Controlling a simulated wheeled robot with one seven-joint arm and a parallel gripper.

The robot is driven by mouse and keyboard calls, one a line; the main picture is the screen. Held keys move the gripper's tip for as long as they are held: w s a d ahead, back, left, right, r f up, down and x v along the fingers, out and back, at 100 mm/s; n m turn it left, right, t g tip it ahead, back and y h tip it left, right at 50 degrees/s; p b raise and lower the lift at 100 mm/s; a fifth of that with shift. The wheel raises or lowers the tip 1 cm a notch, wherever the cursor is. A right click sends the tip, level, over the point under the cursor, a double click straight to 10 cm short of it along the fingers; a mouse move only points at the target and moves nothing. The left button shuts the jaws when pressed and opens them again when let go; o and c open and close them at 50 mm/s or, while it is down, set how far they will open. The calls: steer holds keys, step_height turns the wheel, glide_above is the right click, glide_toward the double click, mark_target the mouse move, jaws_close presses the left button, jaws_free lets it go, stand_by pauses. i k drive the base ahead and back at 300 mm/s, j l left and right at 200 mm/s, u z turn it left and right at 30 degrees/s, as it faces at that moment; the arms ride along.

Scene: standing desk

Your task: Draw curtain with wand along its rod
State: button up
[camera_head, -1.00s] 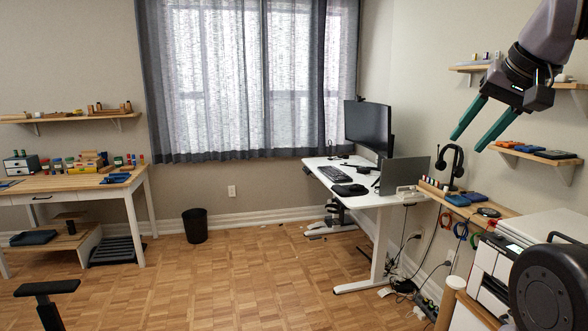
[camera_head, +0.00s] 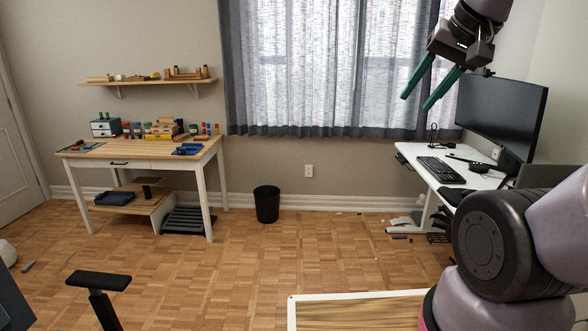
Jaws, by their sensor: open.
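The curtain (camera_head: 290,75) hangs over the window on the far wall, with sheer patterned panels and darker grey strips at its left edge, middle and right. Its hem ends above the floor. The rod is out of view above the picture, and I cannot make out a separate wand. My gripper (camera_head: 413,101) is at the upper right, its two green fingers apart and empty, pointing down and to the left. It overlaps the right part of the curtain in the picture, and I see no contact.
A white standing desk (camera_head: 405,149) with a monitor (camera_head: 499,113) stands at the right. A black bin (camera_head: 267,204) is below the curtain. A wooden workbench (camera_head: 140,152) stands at the left under a shelf (camera_head: 148,82). A wood-topped surface (camera_head: 345,312) is close in front. The middle floor is clear.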

mark_target(350, 16)
steer(key=i, duration=2.1)
steer(key=i+z, duration=0.1)
steer(key=i, duration=0.6)
steer(key=i+j, duration=0.2)
steer(key=i, duration=0.45)
steer(key=i+j+z, duration=0.15)
steer(key=i, duration=0.55)
